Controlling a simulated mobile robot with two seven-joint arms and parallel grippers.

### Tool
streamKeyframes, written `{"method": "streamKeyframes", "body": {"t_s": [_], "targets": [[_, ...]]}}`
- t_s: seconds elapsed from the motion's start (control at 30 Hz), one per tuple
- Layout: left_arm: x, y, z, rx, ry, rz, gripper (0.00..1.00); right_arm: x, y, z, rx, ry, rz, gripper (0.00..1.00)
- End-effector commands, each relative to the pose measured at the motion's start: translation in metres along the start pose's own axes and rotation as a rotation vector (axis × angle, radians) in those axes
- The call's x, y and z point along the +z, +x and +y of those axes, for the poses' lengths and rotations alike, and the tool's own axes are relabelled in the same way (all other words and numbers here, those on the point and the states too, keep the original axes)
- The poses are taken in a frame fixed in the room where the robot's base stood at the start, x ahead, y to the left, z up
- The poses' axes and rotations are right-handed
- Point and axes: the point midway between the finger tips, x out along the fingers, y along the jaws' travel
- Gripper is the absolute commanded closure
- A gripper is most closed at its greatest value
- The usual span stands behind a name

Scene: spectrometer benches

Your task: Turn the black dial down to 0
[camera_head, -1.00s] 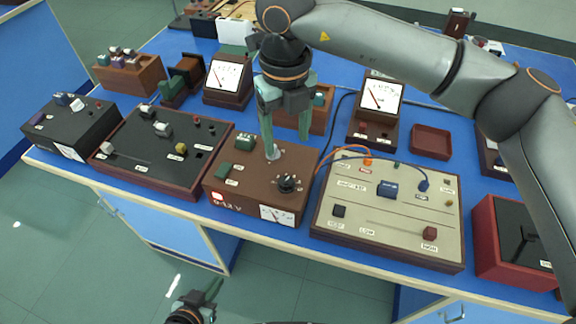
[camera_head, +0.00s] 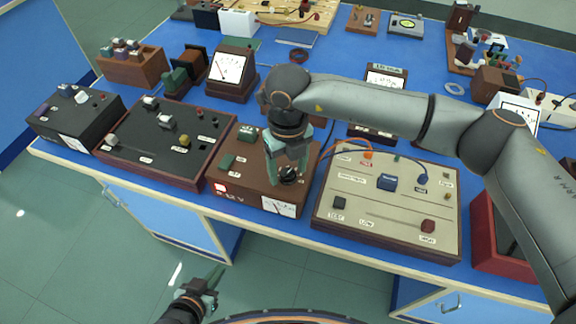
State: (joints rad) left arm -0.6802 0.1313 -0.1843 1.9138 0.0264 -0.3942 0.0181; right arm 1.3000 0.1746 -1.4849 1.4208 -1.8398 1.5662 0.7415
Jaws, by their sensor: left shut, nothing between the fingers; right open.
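The black dial (camera_head: 290,174) is on the top of the brown box (camera_head: 237,183), near its front right. My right gripper (camera_head: 287,172) points down at the dial, with its fingers open on either side of it. The fingers partly hide the dial, and I cannot tell whether they touch it. The dial's pointer and scale are too small to read. The brown box has a lit red lamp (camera_head: 221,188) and a white meter (camera_head: 279,208) on its front. My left gripper (camera_head: 214,279) is shut and empty, low over the floor in front of the bench.
A beige panel (camera_head: 350,215) with sliders and cables stands right of the brown box. A dark panel box (camera_head: 140,140) stands close on its left. A meter (camera_head: 228,66) stands behind. My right arm crosses above the bench from the right.

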Motion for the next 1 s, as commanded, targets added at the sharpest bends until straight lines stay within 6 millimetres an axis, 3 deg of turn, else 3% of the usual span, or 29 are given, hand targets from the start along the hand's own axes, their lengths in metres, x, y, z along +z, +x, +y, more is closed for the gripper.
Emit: {"method": "streamKeyframes", "body": {"t_s": [0.07, 0.63, 1.0], "targets": [[0.0000, 0.0001, 0.0000, 0.000, 0.000, 0.000, 1.00, -0.0001, -0.0001, 0.0001, 0.000, 0.000, 0.000, 0.34], [-0.0005, 0.0002, -0.0002, 0.000, 0.000, 0.001, 1.00, -0.0001, -0.0006, 0.0002, 0.000, 0.000, 0.000, 0.98], [0.0011, 0.0020, -0.0004, 0.000, 0.000, 0.002, 1.00, 0.0000, 0.0001, 0.0003, 0.001, -0.013, 0.000, 1.00]]}}
